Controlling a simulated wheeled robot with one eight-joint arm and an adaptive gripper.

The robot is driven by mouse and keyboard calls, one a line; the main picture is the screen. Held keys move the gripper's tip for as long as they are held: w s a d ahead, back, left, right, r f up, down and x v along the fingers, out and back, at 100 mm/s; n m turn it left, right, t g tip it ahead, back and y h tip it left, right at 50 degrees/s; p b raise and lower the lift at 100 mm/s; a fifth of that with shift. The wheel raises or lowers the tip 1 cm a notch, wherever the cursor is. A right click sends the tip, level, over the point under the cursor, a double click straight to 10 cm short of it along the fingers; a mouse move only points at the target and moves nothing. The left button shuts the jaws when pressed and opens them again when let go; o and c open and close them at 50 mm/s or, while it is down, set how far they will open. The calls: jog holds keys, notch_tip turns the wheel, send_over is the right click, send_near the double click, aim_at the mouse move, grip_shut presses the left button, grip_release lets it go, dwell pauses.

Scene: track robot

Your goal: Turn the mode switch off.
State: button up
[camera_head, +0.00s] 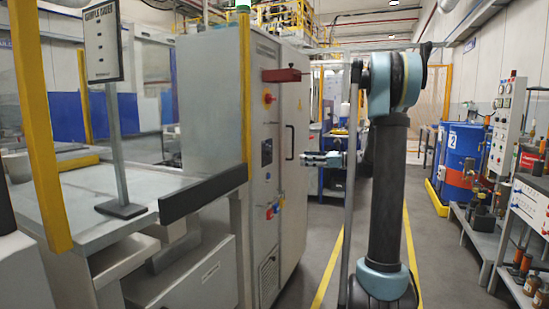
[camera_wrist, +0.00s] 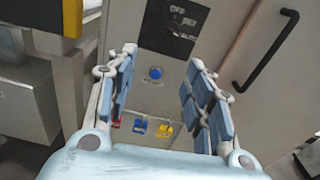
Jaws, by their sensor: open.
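A black plate (camera_wrist: 172,25) with white lettering that reads like "OFF" and "SET" is on the grey cabinet (camera_head: 283,120) at the top of the wrist view. It appears as a small dark panel (camera_head: 267,152) in the head view. I cannot clearly make out the switch knob or its position. My gripper (camera_wrist: 163,60) is open, with its two blue-padded fingers apart and nothing between them. In the wrist view the plate lies beyond and above the fingertips. In the head view my gripper (camera_head: 312,159) points left toward the cabinet front, apparently short of it.
A blue round button (camera_wrist: 155,73) sits below the plate, with blue (camera_wrist: 140,125) and yellow (camera_wrist: 164,130) parts lower down. A black door handle (camera_head: 290,142) stands out from the cabinet. Blue drums (camera_head: 460,150) stand at right.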

jog(key=w, duration=0.2)
send_near(270, 153)
jog(key=w+x, duration=0.1)
jog(key=x, duration=0.7)
jog(key=shift+w+f+m+y, duration=0.3)
jog(key=shift+w+m, duration=0.1)
jog(key=shift+w, duration=0.1)
jog(key=c, duration=1)
